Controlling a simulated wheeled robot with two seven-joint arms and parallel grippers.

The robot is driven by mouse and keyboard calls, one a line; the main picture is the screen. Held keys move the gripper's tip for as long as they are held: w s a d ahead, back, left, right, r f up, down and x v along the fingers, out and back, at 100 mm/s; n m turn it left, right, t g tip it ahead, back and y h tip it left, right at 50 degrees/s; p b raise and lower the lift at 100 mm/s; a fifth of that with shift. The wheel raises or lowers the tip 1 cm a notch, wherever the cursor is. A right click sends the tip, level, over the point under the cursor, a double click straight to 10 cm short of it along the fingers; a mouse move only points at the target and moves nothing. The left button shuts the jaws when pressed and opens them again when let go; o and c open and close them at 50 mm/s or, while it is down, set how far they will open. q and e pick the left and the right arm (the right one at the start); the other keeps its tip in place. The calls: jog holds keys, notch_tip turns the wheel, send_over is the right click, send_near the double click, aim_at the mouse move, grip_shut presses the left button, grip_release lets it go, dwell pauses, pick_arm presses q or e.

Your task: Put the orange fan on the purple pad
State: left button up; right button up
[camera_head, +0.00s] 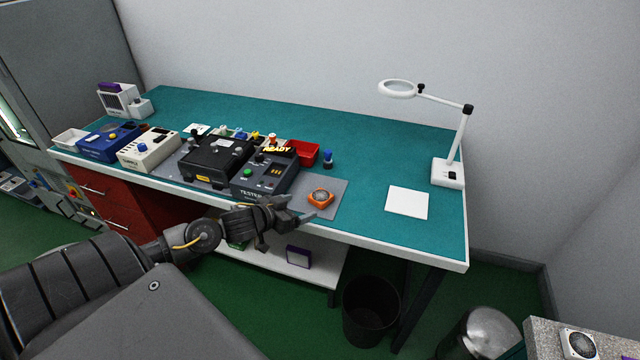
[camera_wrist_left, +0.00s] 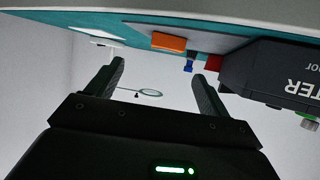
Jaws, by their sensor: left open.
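The orange fan (camera_head: 320,197), a small square unit with a dark round middle, lies flat on a grey mat (camera_head: 337,184) near the front edge of the bench, right of the tester. It also shows as an orange block in the left wrist view (camera_wrist_left: 168,42). My left gripper (camera_head: 300,211) is open and empty, just left of and in front of the fan, apart from it. Its two fingers show spread in the left wrist view (camera_wrist_left: 158,72). I cannot make out a purple pad for certain. My right gripper is not in view.
The black tester (camera_head: 262,178) stands left of the fan; a red bin (camera_head: 303,152) and a blue-topped piece (camera_head: 328,158) are behind. A white square (camera_head: 407,202) and a magnifier lamp (camera_head: 448,172) are at right. A purple-edged box (camera_head: 298,257) sits on the lower shelf.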

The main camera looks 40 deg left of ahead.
aim_at(318, 198)
pick_arm(q)
jog(key=shift+n, duration=0.3)
jog(key=x, duration=0.4)
jog(key=a+x, duration=0.1)
jog(key=x, duration=0.1)
jog(key=shift+w+p, duration=0.45)
jog(key=shift+p, duration=0.05)
jog(key=x, duration=0.3)
jog(key=shift+w+a+f+p, duration=0.1)
jog(key=shift+w+f+p, duration=0.2)
jog(key=shift+p, duration=0.1)
jog(key=shift+w+f, duration=0.2)
jog(key=shift+w, duration=0.15)
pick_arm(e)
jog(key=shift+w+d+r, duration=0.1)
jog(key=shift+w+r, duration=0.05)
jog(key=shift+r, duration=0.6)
pick_arm(q)
jog(key=shift+s, duration=0.1)
